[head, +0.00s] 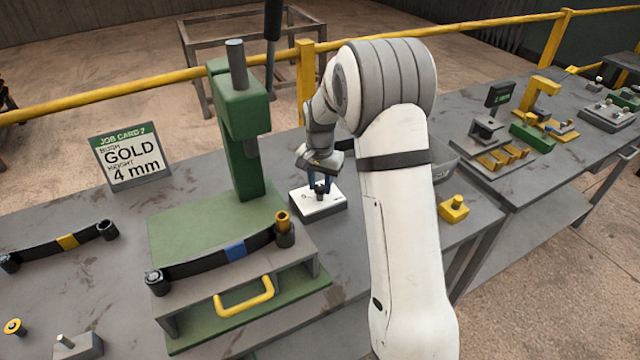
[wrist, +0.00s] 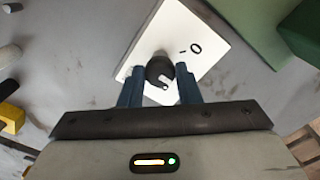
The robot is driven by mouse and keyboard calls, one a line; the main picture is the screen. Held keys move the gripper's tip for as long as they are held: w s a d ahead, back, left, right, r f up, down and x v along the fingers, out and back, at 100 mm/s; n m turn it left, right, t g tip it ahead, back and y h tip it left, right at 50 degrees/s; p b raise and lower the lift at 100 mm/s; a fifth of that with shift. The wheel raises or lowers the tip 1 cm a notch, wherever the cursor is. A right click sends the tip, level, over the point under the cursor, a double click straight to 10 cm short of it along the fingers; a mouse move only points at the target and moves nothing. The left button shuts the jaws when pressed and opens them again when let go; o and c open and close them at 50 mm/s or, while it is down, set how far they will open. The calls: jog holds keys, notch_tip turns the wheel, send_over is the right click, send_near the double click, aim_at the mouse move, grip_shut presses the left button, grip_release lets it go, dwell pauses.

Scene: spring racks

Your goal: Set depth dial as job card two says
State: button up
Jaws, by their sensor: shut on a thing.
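The job card (head: 130,160) stands on the left of the bench and reads JOB CARD 2, bush GOLD, height 4 mm. The depth dial is a dark round knob (wrist: 159,68) on a white-faced plate (head: 309,205) on a low box, right of the green press. In the wrist view the plate (wrist: 140,50) shows a 0 and a short tick at the knob's upper right. A light mark on the knob faces my gripper. My gripper (head: 320,187) points down with its blue fingers shut on the knob, one on each side (wrist: 159,88). Other scale numbers are hidden or unreadable.
The green press (head: 240,130) stands just left of the dial. A leaf spring (head: 205,262) with a gold bush (head: 283,222) lies across its front. A yellow block (head: 453,208) sits to the right. A yellow rail (head: 130,95) runs behind the bench.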

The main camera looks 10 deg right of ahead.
aim_at(320, 186)
dwell(0.4)
jog(key=o, duration=1)
jog(key=shift+r+b, duration=0.45)
jog(key=shift+r, duration=3.5)
